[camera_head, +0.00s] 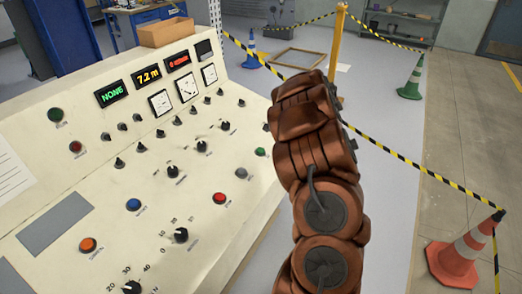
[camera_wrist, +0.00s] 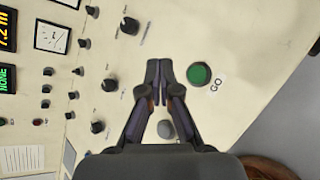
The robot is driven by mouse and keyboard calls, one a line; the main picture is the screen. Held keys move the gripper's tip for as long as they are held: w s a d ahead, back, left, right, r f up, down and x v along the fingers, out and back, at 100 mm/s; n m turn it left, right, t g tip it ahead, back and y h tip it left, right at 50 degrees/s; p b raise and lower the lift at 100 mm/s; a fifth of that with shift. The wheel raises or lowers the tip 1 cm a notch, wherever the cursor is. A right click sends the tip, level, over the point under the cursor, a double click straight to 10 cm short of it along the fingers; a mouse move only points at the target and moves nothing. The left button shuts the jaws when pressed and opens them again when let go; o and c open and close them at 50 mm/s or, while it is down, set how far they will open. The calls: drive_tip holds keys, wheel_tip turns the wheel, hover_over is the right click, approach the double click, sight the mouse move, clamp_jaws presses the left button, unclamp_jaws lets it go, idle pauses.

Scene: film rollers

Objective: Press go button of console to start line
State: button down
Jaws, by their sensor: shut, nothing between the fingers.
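The cream console (camera_head: 60,150) fills the left of the head view. Its green go button (camera_wrist: 199,75) is round, with a GO label (camera_wrist: 217,83) beside it in the wrist view. A green button (camera_head: 261,151) near the console's right edge in the head view appears to be the same one. My gripper (camera_wrist: 159,66) is shut and empty. In the wrist view its fingertips are just left of the go button, over bare panel. I cannot tell their height above the panel. In the head view my arm hides most of the gripper.
A grey button (camera_wrist: 166,129) lies near my right finger in the wrist view. Several black knobs, a red button (camera_head: 219,198), a blue button (camera_head: 134,204) and an orange button (camera_head: 88,245) are on the panel. A striped barrier tape (camera_head: 400,158) and cone (camera_head: 460,255) stand at right.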

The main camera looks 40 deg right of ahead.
drive_tip(key=b, duration=0.4)
hover_over(264, 152)
drive_tip(key=f, duration=0.7)
drive_tip(key=shift+s+f, duration=0.2)
drive_tip(key=shift+w+f+b, duration=0.25)
drive_tip(key=shift+f+b, duration=0.2)
drive_tip(key=shift+f, duration=0.15)
drive_tip(key=shift+f, duration=0.1)
idle(0.5)
drive_tip(key=shift+f+b, duration=0.3)
drive_tip(key=shift+b, duration=0.3)
drive_tip(key=shift+w+f+b, duration=0.15)
drive_tip(key=shift+f+b, duration=0.3)
drive_tip(key=shift+b, duration=0.1)
idle(0.7)
drive_tip(key=shift+r, duration=0.15)
drive_tip(key=shift+s+r+p, duration=0.2)
drive_tip(key=shift+r+p, duration=0.15)
drive_tip(key=shift+r, duration=0.35)
drive_tip(key=shift+r, duration=0.1)
